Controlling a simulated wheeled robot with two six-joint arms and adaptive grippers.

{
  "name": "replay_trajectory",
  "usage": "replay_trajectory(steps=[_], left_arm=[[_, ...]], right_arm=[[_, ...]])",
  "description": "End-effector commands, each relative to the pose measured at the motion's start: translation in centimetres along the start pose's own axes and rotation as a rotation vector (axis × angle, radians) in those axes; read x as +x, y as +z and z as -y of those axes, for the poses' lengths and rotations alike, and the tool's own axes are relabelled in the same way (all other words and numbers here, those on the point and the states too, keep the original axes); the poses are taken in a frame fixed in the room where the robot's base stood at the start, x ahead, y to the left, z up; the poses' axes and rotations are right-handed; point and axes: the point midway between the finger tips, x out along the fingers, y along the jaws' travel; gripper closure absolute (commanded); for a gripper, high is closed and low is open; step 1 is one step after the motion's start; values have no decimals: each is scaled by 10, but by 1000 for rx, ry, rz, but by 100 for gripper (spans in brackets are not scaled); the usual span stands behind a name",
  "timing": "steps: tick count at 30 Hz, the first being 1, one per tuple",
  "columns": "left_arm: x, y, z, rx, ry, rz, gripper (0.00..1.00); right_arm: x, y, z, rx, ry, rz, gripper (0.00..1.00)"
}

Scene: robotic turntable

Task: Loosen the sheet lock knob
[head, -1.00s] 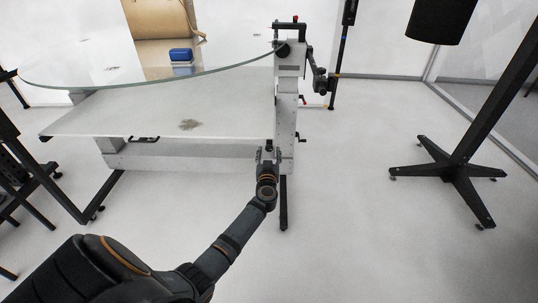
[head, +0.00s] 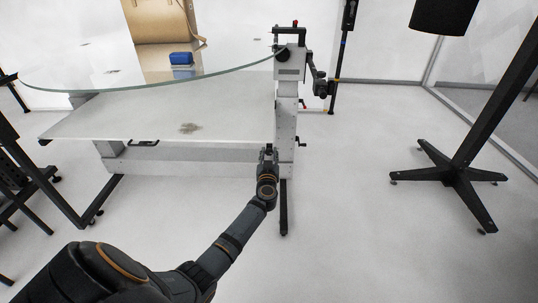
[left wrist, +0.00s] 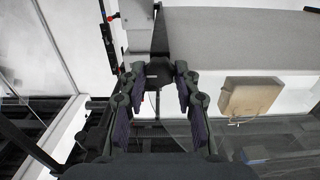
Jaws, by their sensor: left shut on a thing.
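The sheet lock knob (left wrist: 157,80) looks like a small dark piece between my left fingertips in the left wrist view. It is mostly hidden by the fingers in the head view. My left gripper (head: 268,152) is shut on it at the right end of the white table's front side, beside the upright post (head: 287,112). In the left wrist view the two padded fingers of the left gripper (left wrist: 158,82) stand on either side of the knob. My right gripper is not in view.
A round glass top (head: 105,78) overhangs the white lower sheet (head: 100,120). A blue box (head: 181,58) and a tan bag (head: 158,30) are at the back. A small crank (head: 301,144) sticks out right of the post. A black stand (head: 458,174) is at right; the floor between is clear.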

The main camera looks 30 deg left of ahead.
Motion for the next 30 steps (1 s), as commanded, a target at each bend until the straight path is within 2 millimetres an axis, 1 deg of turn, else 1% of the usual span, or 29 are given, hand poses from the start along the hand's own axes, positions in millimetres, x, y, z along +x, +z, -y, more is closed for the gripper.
replay_trajectory(steps=[5,11,21,24,30], left_arm=[[0,0,0,-23,0,1,100],[0,-2,0,-114,0,2,100],[0,-2,1,-409,0,2,100],[0,-1,1,-504,0,2,100],[0,0,2,-695,0,2,100]], right_arm=[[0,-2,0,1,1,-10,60],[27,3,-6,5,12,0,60],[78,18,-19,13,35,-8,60],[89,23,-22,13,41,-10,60],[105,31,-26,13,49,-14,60]])
